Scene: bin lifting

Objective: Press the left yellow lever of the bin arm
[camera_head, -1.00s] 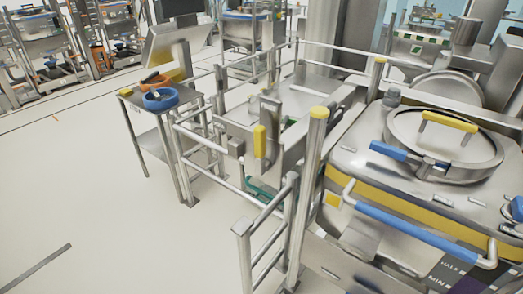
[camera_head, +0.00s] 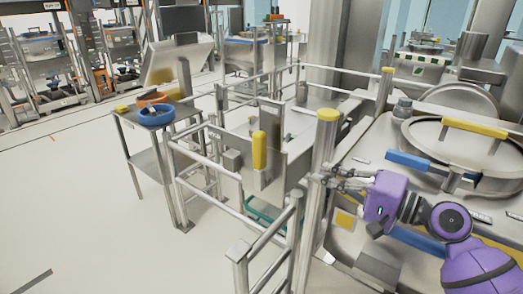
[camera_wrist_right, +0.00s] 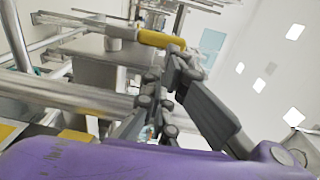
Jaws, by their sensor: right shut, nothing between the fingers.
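The yellow lever (camera_head: 259,150) stands upright on the metal bin-arm frame, left of the thick yellow-capped post. A yellow bar, likely this lever, shows in the right wrist view (camera_wrist_right: 160,40) just beyond the fingers. My right gripper (camera_head: 322,178) comes in from the right on a purple arm and points left. It is shut and empty, by the thick post and short of the lever in the picture. Its fingers also show in the right wrist view (camera_wrist_right: 170,85). Whether they touch the post I cannot tell. My left gripper is not in view.
The yellow-capped post (camera_head: 327,140) stands between the right gripper and the lever in the picture. Rails (camera_head: 205,190) run around the frame. A steel vessel with a round lid (camera_head: 470,155) is at right. A side table holds a blue ring (camera_head: 157,117). The floor at left is clear.

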